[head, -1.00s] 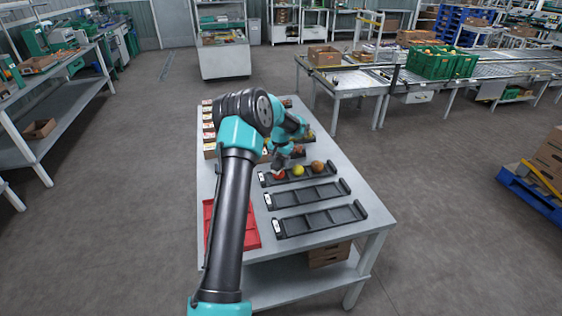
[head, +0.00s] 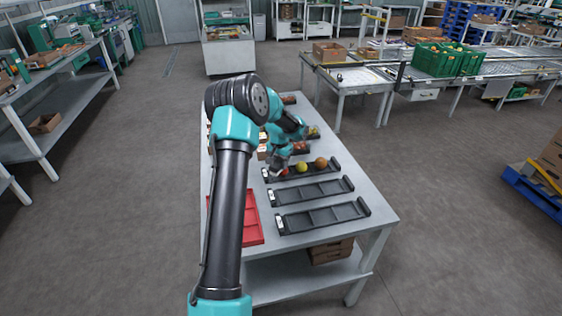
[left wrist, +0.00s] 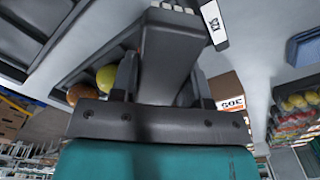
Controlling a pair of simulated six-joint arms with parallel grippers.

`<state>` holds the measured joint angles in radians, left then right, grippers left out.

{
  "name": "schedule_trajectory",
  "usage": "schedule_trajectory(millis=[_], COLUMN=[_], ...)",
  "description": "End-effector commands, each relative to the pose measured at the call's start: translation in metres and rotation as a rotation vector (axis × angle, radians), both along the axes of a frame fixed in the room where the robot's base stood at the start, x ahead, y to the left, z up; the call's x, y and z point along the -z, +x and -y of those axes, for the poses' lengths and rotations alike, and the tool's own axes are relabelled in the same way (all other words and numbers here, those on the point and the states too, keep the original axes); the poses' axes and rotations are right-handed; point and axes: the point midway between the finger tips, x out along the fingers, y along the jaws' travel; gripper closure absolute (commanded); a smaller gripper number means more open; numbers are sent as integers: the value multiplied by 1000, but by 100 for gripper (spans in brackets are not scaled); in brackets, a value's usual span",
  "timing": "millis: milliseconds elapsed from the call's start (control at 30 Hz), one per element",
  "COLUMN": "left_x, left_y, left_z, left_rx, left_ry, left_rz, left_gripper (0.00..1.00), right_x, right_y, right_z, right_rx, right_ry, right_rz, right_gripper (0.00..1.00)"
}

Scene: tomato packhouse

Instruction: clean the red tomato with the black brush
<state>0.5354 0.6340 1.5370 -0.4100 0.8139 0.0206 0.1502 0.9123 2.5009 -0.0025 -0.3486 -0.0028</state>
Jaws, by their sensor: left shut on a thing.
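My left gripper (head: 279,165) points down over the left end of the upper dark tray (head: 316,174). It is shut on the black brush (left wrist: 168,65), whose dark body sits between the fingers in the left wrist view, with pale bristle tufts at the picture's top edge. The red tomato (head: 285,172) lies in the tray's left part, close beside the gripper and partly hidden by it. Whether the brush touches it, I cannot tell. A yellow tomato (head: 302,167) and an orange-brown one (head: 321,162) lie to its right. My right gripper is out of view.
Two empty dark trays (head: 345,184) (head: 360,207) lie nearer on the grey table (head: 374,216). A red tray (head: 248,231) is partly behind my left arm. Small cartons and more produce stand towards the far end. The table's right edge is clear.

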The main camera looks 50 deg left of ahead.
Motion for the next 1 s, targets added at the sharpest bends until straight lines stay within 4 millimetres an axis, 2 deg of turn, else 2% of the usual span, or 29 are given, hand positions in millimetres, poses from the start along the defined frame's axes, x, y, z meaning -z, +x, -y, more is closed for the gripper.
schedule_trajectory(millis=[467, 1000], left_x=[0, 0], left_y=[0, 19], left_z=[0, -6], left_rx=[0, -1], left_ry=[0, 0], left_rz=[1, 1], left_gripper=[88, 88], right_x=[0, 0], right_y=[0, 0], right_z=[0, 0], right_rx=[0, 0], right_ry=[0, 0], right_rz=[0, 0], right_gripper=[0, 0])
